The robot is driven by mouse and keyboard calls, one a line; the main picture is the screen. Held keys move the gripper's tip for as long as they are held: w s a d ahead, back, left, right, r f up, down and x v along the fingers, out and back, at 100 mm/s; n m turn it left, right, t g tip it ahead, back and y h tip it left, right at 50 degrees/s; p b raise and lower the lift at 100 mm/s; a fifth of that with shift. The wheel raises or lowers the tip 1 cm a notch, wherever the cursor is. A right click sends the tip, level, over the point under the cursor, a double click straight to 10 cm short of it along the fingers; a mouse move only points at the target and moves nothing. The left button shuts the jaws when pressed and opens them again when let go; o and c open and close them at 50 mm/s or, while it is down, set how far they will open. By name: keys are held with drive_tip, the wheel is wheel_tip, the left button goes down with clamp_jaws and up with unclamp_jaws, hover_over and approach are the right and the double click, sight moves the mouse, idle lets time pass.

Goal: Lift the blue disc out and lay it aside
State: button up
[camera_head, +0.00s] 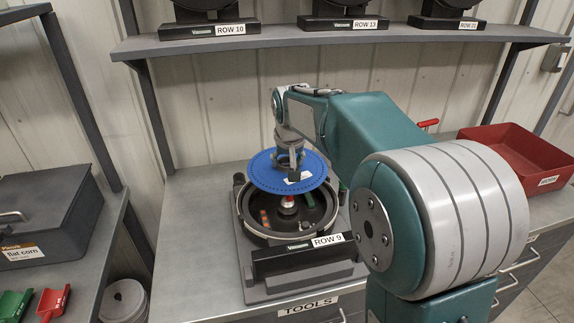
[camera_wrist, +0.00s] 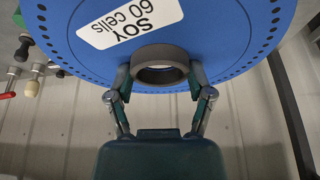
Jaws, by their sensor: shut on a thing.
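The blue disc (camera_head: 267,181) is in my gripper (camera_head: 290,160), held above the open round housing (camera_head: 243,208) of the ROW 9 seed meter. It is slightly tilted in the head view. In the wrist view the blue disc (camera_wrist: 215,35) fills the top, with a white label (camera_wrist: 128,20) reading "SOY 60 cells". My gripper (camera_wrist: 160,80) is shut on the grey ring-shaped hub (camera_wrist: 160,54) of the disc, one finger on each side. The housing below shows a dark bowl and a red-and-white hub (camera_head: 287,203) in its middle.
A red tray (camera_head: 520,150) stands on the bench at the right, partly behind my arm. The bench top (camera_head: 190,225) left of the meter is clear. A shelf (camera_head: 260,40) with more meters runs above. A grey "flat corn" box (camera_head: 40,215) and scoops are at the left.

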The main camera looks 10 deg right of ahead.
sight(286, 160)
drive_tip(key=shift+r, duration=2.05)
